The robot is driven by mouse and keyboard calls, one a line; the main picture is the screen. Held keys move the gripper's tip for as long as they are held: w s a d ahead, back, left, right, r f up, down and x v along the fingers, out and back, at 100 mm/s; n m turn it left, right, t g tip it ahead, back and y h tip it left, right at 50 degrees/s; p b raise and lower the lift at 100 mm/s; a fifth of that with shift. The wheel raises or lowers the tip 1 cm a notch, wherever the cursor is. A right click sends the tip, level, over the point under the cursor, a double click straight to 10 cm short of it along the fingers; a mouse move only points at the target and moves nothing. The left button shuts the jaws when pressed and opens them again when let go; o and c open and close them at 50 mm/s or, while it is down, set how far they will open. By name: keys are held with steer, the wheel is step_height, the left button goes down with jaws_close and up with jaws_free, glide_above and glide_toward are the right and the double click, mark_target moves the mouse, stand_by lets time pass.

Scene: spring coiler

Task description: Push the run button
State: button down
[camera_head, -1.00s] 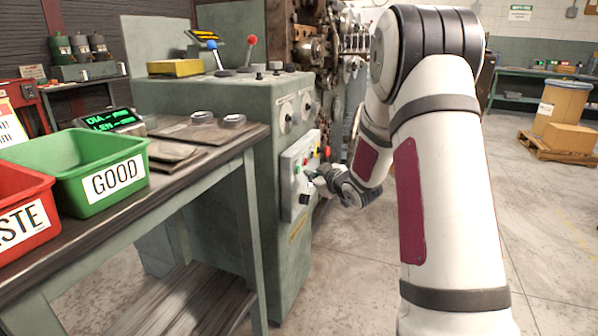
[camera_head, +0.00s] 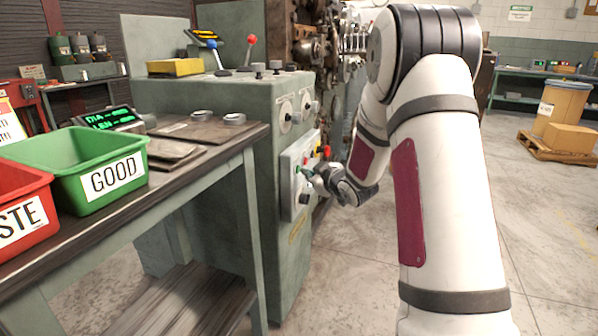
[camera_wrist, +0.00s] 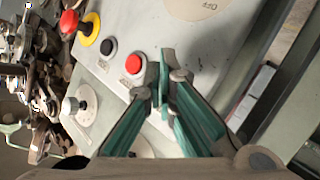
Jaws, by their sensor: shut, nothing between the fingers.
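The grey control panel (camera_head: 290,182) is on the side of the green machine. In the wrist view it carries a red button (camera_wrist: 133,64), a black button (camera_wrist: 108,47) and a red mushroom button on a yellow base (camera_wrist: 77,24). My gripper (camera_wrist: 164,80) is shut and empty, its tips close over the panel beside the red button. Contact cannot be made out. In the head view, my gripper (camera_head: 309,173) is at the panel's face, and a small green spot shows at its tips. I cannot tell whether this is a button or finger. No run label is readable.
A workbench (camera_head: 215,150) stands left of the machine, with a green GOOD bin (camera_head: 70,190) and a red bin (camera_head: 20,237). Levers (camera_head: 250,42) rise from the machine top. Open floor lies to the right, with a pallet of boxes (camera_head: 572,138) farther back.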

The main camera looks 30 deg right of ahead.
steer(key=shift+w+a, duration=0.25)
steer(key=shift+w, duration=0.1)
stand_by(0.8)
steer(key=shift+s, duration=0.1)
steer(key=shift+s+d, duration=0.5)
steer(key=shift+s, duration=0.05)
steer(key=shift+s+d, duration=0.8)
steer(key=shift+s, duration=0.2)
steer(key=shift+s+d, duration=0.75)
steer(key=shift+s, duration=0.25)
